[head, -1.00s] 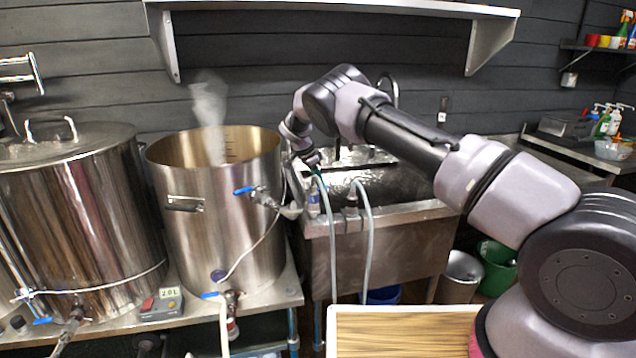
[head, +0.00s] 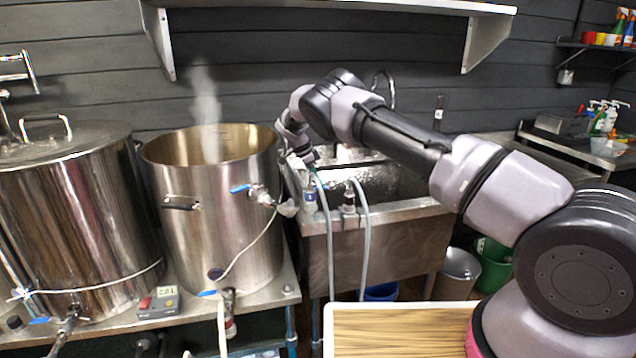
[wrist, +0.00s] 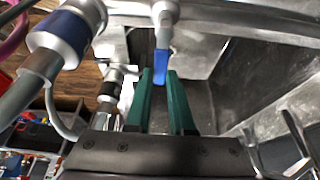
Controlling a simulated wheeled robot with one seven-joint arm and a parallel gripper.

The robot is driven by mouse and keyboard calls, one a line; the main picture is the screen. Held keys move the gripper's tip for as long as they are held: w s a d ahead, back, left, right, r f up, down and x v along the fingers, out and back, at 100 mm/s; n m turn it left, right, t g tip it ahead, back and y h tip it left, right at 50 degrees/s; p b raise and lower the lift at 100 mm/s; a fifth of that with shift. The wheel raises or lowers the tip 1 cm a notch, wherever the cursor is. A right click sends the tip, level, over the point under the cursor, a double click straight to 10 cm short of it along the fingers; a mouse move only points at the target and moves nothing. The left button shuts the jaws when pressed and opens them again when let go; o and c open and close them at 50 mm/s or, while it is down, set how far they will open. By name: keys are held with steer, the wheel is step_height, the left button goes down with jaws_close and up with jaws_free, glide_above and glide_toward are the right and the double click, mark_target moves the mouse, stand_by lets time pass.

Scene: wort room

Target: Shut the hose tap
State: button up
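A blue tap lever (wrist: 162,66) hangs from a pale metal stem in the wrist view, just beyond the green fingertips and roughly in line with the gap between them. My gripper (wrist: 160,78) is open, with nothing visibly held in it. I cannot tell whether either finger touches the lever. In the head view my gripper (head: 312,168) is small and partly hidden at the sink's front-left edge, close above a blue-and-white hose fitting (head: 309,201); the lever cannot be made out there.
A steaming open kettle (head: 222,225) stands left of the sink (head: 345,258), with its own blue-levered valve (head: 240,188). Two grey hoses hang over the sink front. A wooden-topped surface (head: 400,333) is in front. In the wrist view, a blue-collared hose fitting (wrist: 62,36) is left of the fingers.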

steer(key=o, duration=0.4)
steer(key=shift+s, duration=0.1)
step_height(320, 180, up, 10)
stand_by(0.3)
